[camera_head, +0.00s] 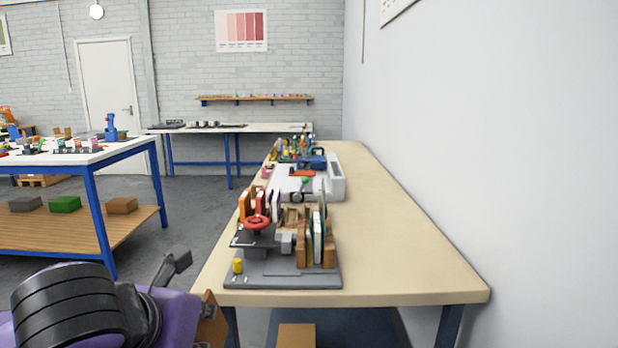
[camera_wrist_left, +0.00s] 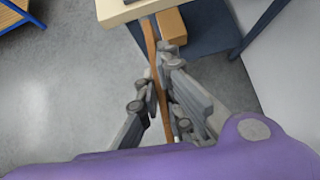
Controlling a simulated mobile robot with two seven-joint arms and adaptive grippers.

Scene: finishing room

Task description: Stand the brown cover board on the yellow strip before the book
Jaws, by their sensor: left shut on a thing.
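The brown cover board (camera_wrist_left: 150,45) is between the fingers of my left gripper (camera_wrist_left: 165,100) in the left wrist view, seen nearly edge-on. In the head view a brown piece, which looks like the board (camera_head: 208,322), shows at the bottom beside my purple wrist, below the table top and left of its front corner. Upright thin boards or books (camera_head: 317,238) stand between brown blocks on a grey base (camera_head: 290,283) at the table's near end. I cannot pick out the yellow strip or tell which upright piece is the book. My right gripper is not in view.
The long beige table (camera_head: 400,240) runs along the right wall, its right side clear. A red handwheel (camera_head: 257,223) and a yellow cylinder (camera_head: 238,266) are on the grey base's left side. A brown box (camera_head: 297,336) sits low beneath the table. A blue-framed bench (camera_head: 95,155) stands left.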

